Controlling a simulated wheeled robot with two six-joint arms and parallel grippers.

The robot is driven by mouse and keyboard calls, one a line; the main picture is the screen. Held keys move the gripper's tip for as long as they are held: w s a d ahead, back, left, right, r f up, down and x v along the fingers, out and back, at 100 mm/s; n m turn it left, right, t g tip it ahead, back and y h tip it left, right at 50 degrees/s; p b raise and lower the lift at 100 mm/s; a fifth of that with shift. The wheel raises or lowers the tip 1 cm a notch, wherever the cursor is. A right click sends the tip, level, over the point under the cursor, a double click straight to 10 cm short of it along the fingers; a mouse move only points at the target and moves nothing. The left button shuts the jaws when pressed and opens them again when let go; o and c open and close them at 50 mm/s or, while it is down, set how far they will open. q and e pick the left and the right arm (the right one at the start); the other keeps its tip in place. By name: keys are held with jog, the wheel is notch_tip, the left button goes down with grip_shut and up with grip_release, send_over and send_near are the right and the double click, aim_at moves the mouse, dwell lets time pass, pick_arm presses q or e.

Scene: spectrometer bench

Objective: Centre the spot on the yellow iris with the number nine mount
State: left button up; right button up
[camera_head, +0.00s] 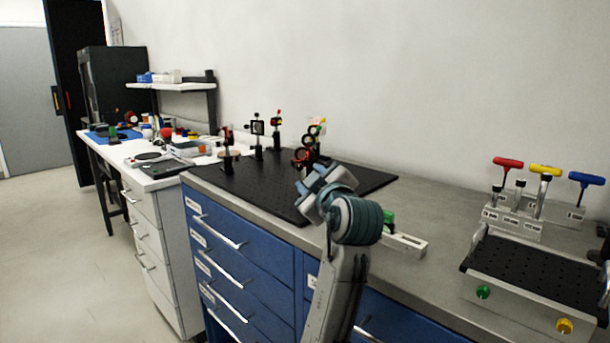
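Several optics on posts stand on the black breadboard (255,192). A dark mount with a red part (227,150) stands at its left. I cannot tell which piece is the yellow iris, nor read a number nine; no spot shows.
A rack with red, yellow and blue T-handled drivers (541,171) stands at the right behind a perforated black plate with green and yellow knobs (535,275). A pale block with a green part (404,242) lies beside my wrist. Blue drawers (235,265) front the bench.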

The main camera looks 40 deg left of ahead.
pick_arm(q)
jog(key=shift+v, duration=1.6)
